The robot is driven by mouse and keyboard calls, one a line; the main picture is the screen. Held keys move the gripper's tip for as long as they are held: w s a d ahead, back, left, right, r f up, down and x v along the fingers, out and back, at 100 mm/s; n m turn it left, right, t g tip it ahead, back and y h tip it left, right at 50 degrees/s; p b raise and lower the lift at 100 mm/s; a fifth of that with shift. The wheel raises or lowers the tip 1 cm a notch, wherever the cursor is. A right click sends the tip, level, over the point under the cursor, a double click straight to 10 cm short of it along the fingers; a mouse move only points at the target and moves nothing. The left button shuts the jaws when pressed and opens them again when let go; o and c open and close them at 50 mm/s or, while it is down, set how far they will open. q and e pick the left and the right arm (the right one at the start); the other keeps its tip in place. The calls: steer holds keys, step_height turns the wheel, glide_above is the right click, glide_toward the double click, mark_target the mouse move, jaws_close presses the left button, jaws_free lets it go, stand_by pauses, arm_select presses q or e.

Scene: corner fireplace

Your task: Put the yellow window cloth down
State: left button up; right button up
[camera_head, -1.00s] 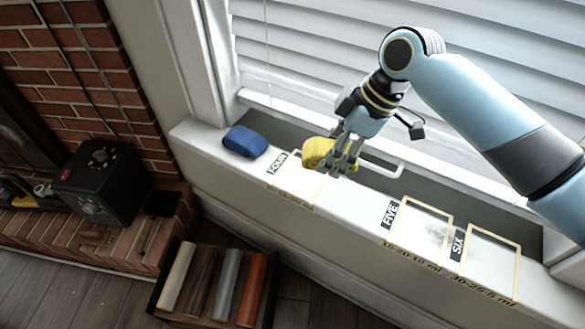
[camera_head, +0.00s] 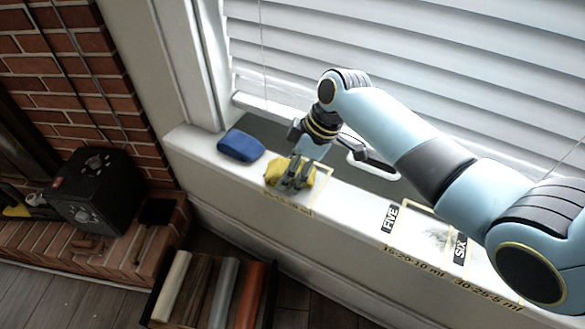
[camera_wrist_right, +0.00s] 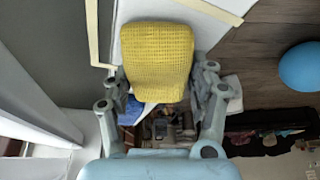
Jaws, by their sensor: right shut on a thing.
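The yellow window cloth (camera_head: 273,173) is at the left part of the white window sill, over the taped rectangle there. My right gripper (camera_head: 291,178) is shut on it from above. In the right wrist view the ribbed yellow cloth (camera_wrist_right: 157,58) sits between the two fingers of the gripper (camera_wrist_right: 158,82). Tape lines show on the white surface beside it. I cannot tell whether the cloth touches the sill. The FOUR label is hidden. My left gripper is not in view.
A blue pad (camera_head: 241,146) lies on the sill left of the cloth. Window blinds (camera_head: 430,70) stand behind. A crate of coloured rolls (camera_head: 250,295) is on the floor below.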

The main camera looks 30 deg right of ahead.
steer(key=shift+f, duration=0.1)
steer(key=shift+f, duration=0.15)
steer(key=o, duration=1.1)
steer(key=shift+s+d+r, duration=0.1)
steer(key=shift+r, duration=0.4)
steer(key=p+v, duration=0.2)
steer(key=v, duration=0.9)
steer(key=shift+s+d+r, duration=0.1)
steer(key=shift+r, duration=0.1)
steer(key=shift+s, duration=0.1)
